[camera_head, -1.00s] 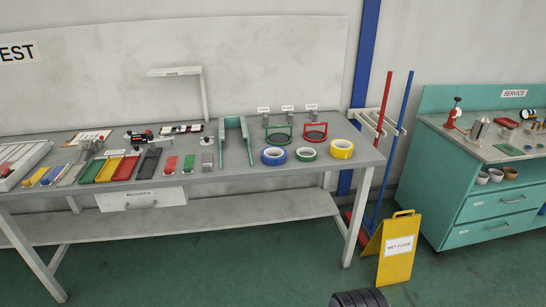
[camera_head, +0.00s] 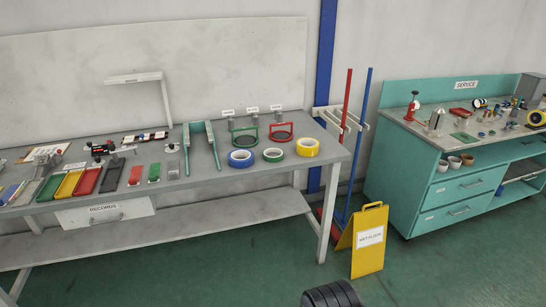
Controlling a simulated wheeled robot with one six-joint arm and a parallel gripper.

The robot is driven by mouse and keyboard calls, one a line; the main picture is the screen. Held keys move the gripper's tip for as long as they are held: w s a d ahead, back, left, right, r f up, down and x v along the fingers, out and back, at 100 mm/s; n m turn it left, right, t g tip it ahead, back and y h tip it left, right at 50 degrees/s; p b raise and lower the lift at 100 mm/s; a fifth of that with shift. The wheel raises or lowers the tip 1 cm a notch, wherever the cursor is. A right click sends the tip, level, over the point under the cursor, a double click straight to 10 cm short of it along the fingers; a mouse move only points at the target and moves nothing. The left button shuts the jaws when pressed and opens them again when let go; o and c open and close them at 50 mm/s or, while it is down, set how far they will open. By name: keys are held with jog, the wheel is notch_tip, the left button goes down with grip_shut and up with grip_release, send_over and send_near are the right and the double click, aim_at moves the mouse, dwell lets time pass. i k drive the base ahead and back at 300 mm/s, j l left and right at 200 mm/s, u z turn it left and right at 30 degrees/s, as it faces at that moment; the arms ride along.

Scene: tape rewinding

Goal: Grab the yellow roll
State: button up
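The yellow roll (camera_head: 307,147) is a ring of tape lying flat near the right end of the grey workbench (camera_head: 240,184). A green roll (camera_head: 273,155) lies just to its left, and a blue roll (camera_head: 241,158) lies further left. The three rolls sit in a row near the bench's front edge. My gripper is not seen in this view.
A yellow wet floor sign (camera_head: 369,241) stands on the floor right of the bench. Red and blue poles (camera_head: 347,110) lean by the wall rack. A teal service cabinet (camera_head: 468,190) stands at right. Red and green framed holders (camera_head: 281,131) stand behind the rolls.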

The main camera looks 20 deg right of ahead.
aim_at(305, 147)
jog(key=i+l, duration=0.25)
jog(key=i, duration=0.2)
jog(key=i+l, duration=0.25)
jog(key=i, duration=0.25)
jog(key=i+l, duration=0.3)
jog(key=i, duration=0.15)
jog(key=i+l, duration=0.25)
jog(key=i, duration=0.25)
jog(key=k+z, duration=0.05)
